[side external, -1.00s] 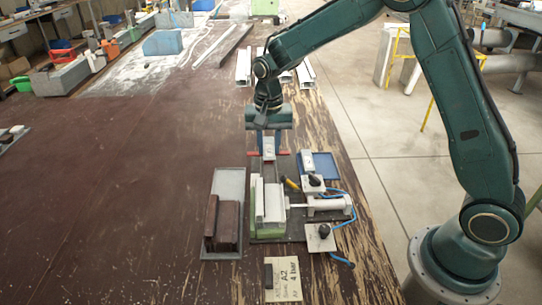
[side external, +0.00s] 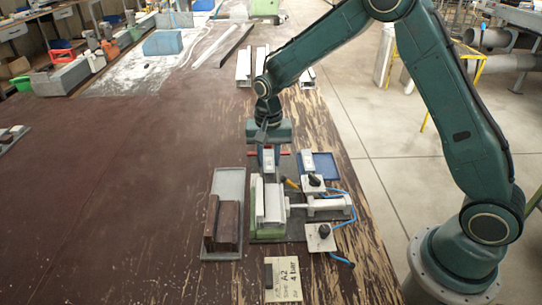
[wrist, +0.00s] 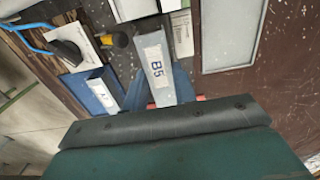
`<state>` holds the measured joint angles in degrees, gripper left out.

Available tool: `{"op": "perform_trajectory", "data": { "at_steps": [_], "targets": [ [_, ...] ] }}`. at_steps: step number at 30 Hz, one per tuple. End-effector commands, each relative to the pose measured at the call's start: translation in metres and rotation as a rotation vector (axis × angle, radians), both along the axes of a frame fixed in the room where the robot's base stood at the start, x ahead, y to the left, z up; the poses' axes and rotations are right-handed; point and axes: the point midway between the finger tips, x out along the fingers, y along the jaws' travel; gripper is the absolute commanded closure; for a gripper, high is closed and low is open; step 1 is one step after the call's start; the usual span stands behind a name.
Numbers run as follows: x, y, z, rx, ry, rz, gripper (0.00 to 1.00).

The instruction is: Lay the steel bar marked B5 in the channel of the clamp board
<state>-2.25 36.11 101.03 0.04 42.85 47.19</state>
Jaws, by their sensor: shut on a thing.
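The steel bar marked B5 (wrist: 157,65) is held in my gripper, and its label shows in the wrist view. In the side external view the bar (side external: 268,160) sticks out from my gripper (side external: 268,152) toward the clamp board. Red fingertips show on both sides of it. The clamp board (side external: 270,233) carries a green block (side external: 256,205), a pale channel (side external: 272,204) and a cylinder (side external: 325,205). My gripper and the bar are at the far end of the channel. I cannot tell the bar's exact height or whether it touches the board.
A blue tray (side external: 325,164) with a labelled bar is right of my gripper. Black-knobbed valves (side external: 322,234) and blue hose lie right of the board. A grey tray (side external: 231,182) with brown blocks stands left. A yellow-handled tool (wrist: 118,38) lies near the bar. A card (side external: 285,281) lies in front.

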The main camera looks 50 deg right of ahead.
Motion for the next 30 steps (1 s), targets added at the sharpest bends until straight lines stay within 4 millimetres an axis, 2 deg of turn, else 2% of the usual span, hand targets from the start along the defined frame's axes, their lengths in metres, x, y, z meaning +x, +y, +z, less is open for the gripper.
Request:
{"op": "perform_trajectory", "data": {
  "at_steps": [12, 26, 27, 30],
  "targets": [
    [0.000, 0.000, -0.024, 0.001, 0.001, 0.000, 0.98],
    [0.000, 0.000, -0.029, 0.000, 0.000, 0.000, 0.98],
    [0.000, 0.000, -0.029, 0.000, 0.000, 0.000, 0.67],
    [0.000, 0.000, -0.029, 0.000, 0.000, 0.000, 0.48]
  ]
}}
